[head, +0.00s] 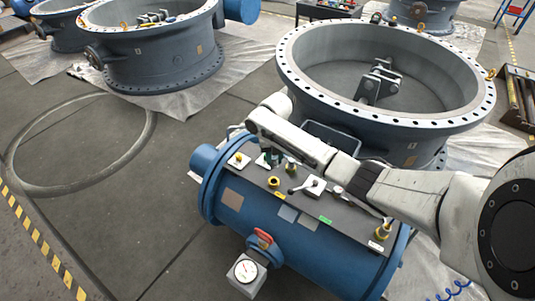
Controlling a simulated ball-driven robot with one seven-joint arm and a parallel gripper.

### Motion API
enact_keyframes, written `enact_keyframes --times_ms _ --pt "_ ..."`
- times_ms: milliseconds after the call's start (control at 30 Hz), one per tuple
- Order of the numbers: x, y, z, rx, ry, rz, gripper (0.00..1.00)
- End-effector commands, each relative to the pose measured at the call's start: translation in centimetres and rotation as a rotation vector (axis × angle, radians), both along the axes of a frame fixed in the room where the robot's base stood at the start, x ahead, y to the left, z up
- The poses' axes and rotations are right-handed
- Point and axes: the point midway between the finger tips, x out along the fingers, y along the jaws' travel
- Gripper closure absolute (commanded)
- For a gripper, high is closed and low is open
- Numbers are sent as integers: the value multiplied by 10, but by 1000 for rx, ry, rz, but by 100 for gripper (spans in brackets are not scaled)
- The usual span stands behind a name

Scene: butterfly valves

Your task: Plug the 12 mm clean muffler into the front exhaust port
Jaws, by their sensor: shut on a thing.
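The blue actuator cylinder (320,240) lies in front of me with a dark flat plate (258,185) along its top. Several small fittings stand on the plate: a yellow-ringed one (273,182), a brass one (291,167) and a yellow one on a white plate (238,158). My gripper (270,158) is small and mostly hidden under my white arm, low over the plate's far left part. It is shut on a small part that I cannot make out. I cannot tell which fitting is the front exhaust port or whether the held part touches one.
A lever on a white plate (313,187) and a yellow fitting (382,231) stand further right on the plate. A red handle (263,238) and a gauge box (246,272) stick out in front. A large valve ring (300,85) stands close behind.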

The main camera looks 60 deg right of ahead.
Motion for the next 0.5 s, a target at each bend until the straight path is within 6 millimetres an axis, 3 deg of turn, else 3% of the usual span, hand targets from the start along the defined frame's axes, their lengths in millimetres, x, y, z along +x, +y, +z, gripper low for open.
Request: enact_keyframes --times_ms 500 --pt "0 0 -40 -2 -1 -1 97"
